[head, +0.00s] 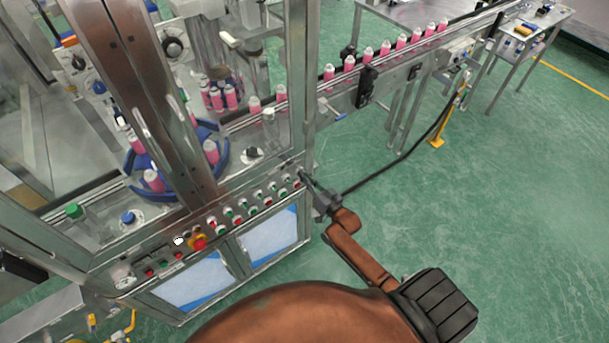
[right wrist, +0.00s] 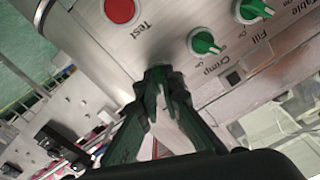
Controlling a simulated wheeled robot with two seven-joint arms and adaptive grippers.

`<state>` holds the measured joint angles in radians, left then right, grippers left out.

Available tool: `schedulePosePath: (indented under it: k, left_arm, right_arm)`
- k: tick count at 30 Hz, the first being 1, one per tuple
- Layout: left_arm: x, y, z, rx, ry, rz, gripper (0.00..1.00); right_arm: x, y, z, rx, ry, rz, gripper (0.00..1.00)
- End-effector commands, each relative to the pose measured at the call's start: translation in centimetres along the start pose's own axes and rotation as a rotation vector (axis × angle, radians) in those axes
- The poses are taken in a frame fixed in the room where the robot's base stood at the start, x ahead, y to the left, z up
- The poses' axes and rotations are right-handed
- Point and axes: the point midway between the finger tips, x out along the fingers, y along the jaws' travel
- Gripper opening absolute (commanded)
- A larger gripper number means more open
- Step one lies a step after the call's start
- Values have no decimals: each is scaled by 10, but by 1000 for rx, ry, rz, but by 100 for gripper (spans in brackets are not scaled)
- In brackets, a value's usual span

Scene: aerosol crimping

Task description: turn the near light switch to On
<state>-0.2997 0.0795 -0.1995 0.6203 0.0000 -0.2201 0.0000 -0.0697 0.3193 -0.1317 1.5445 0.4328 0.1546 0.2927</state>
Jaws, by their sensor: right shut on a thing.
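The steel control panel (head: 222,222) on the machine front carries rows of buttons and green-handled switches. My right gripper (head: 304,177) reaches the panel's right end from the right. In the right wrist view its fingers (right wrist: 158,76) are shut on a switch knob at the panel, which I take for the near light switch. The fingers cover the knob and its label, so its setting cannot be read. Beside it are a green switch (right wrist: 204,43) near the word Crimp and a red button (right wrist: 120,10) near the word Test. My left gripper is not in view.
A yellow-and-red emergency stop (head: 198,243) sits left on the panel. A metal door post (head: 296,80) stands just behind my right gripper. A conveyor with pink cans (head: 385,48) runs to the back right. The green floor on the right is mostly clear.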

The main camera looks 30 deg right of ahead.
Motion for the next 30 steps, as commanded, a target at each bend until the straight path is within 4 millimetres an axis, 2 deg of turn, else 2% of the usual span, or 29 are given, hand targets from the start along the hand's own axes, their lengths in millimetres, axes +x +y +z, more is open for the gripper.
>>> schedulePosePath:
  k: [9, 24, 25, 30]
  left_arm:
    - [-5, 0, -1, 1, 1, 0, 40]
    - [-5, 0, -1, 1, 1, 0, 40]
    - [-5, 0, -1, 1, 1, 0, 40]
    - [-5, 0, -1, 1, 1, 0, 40]
  right_arm:
    - [0, 0, 1, 106, -1, 0, 0]
    - [0, 0, 1, 126, -1, 0, 0]
    - [0, 0, 1, 126, -1, 0, 8]
    - [0, 0, 1, 125, -1, 0, 19]
